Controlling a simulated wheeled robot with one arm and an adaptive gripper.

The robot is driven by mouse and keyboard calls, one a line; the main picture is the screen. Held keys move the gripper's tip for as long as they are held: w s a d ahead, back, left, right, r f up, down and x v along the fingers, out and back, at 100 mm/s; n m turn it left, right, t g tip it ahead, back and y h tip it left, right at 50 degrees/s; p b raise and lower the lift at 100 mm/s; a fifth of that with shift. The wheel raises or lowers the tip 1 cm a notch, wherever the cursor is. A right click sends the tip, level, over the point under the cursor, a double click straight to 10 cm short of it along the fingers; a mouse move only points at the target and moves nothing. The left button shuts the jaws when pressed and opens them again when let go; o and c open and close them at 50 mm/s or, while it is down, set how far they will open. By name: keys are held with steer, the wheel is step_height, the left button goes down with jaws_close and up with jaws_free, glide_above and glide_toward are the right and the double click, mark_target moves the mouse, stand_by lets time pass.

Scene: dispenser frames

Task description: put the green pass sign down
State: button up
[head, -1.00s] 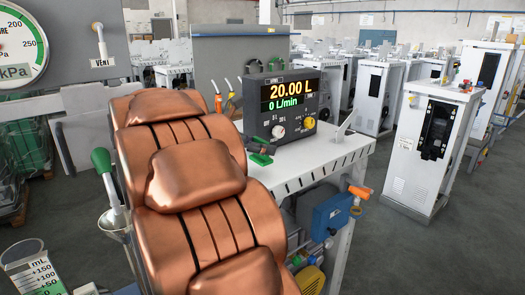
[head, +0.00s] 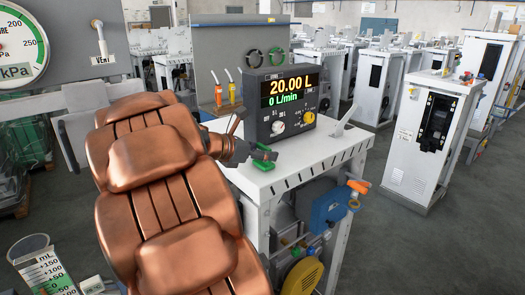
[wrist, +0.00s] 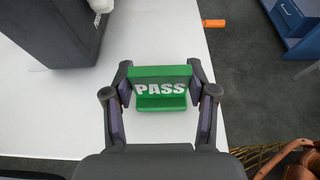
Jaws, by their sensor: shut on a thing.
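The green pass sign (wrist: 160,88) is a small green block with white PASS lettering, seen in the wrist view over the white tabletop, close to its edge. My gripper (wrist: 160,74) has a finger on each side of the sign and is shut on it. My gripper (head: 248,150) shows there behind my copper arm. I cannot tell whether the sign's base touches the white table (head: 290,168).
The display box (head: 284,103) reading 20.00 L stands on the table right behind the sign. Bare tabletop lies in front and to the right of it. A blue box (head: 329,207) and an orange handle (head: 357,187) are at the table's front side. White cabinets (head: 432,140) stand farther right.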

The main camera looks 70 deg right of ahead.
steer(key=shift+f+b, duration=0.2)
steer(key=shift+b, duration=0.2)
steer(key=o, duration=1.2)
steer(key=shift+r+p, duration=0.25)
steer(key=shift+p, duration=0.1)
steer(key=shift+r+p, duration=0.15)
steer(key=shift+p, duration=0.15)
steer(key=shift+f+b+v, duration=0.1)
steer(key=shift+b+v, duration=1.25)
steer(key=shift+v, duration=1.6)
steer(key=shift+f+b+v, duration=0.15)
steer(key=shift+b+v, duration=1.2)
steer(key=shift+v, duration=1.65)
steer(key=shift+w, duration=0.1)
